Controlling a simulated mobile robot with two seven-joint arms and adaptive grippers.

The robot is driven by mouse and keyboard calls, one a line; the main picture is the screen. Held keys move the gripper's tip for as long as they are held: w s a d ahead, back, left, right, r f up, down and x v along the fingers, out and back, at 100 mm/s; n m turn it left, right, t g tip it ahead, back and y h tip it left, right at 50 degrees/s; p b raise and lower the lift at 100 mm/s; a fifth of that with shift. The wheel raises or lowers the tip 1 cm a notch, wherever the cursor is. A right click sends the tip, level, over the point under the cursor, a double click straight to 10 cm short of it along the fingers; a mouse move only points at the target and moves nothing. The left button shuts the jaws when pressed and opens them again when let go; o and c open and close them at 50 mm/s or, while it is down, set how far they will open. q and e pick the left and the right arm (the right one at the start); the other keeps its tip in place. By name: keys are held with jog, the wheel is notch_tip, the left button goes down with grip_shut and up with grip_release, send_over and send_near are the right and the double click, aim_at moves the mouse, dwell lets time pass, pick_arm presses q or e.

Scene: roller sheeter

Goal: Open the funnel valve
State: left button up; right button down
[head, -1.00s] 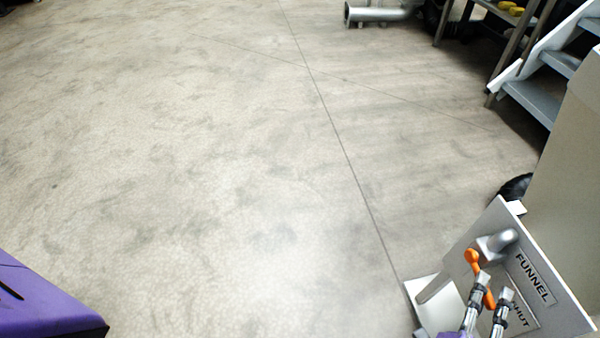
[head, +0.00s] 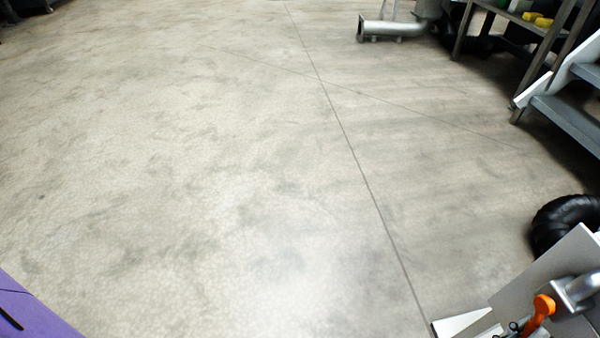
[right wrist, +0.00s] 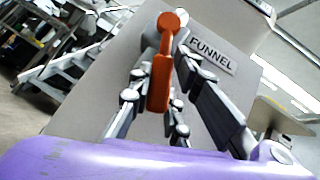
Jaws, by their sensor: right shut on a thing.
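The orange valve handle (head: 540,310) is at the lower right of the head view, on a pale upright panel (head: 530,287) beside a silver pipe fitting (head: 577,292). In the right wrist view, the handle (right wrist: 160,80) runs down from its round pivot and lies between the fingers of my right gripper (right wrist: 165,68). The gripper is shut on it. A "FUNNEL" label (right wrist: 212,57) is on the panel (right wrist: 100,100) to the right of the handle. The lower label is out of sight. My left gripper is not in view.
A black ribbed, rounded object (head: 565,222) lies behind the panel. Grey steps (head: 565,118) and a metal table (head: 508,38) stand at the upper right. A silver pipe (head: 385,30) is at the back. The floor on the left and middle is clear.

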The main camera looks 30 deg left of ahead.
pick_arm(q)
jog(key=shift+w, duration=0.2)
pick_arm(e)
jog(key=shift+w+a+f+m+g+h, duration=0.1)
jog(key=shift+w+a+m+g+h, duration=0.25)
jog(key=shift+m+g+h, duration=0.8)
jog(key=shift+w+a+f+m+g+h, duration=0.1)
jog(key=shift+w+a+m+g+h, duration=0.35)
jog(key=shift+m+h, duration=1.25)
jog(key=shift+w+a+f+m+g+h, duration=0.15)
jog(key=shift+w+m+g+h, duration=0.5)
jog(key=shift+m, duration=1.4)
jog(key=shift+s+r+m+g+h, duration=0.1)
jog(key=shift+s+m+g+h, duration=0.2)
jog(key=shift+g, duration=0.45)
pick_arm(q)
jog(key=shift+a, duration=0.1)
pick_arm(e)
jog(key=c, duration=1.6)
grip_release()
jog(key=shift+w, duration=0.1)
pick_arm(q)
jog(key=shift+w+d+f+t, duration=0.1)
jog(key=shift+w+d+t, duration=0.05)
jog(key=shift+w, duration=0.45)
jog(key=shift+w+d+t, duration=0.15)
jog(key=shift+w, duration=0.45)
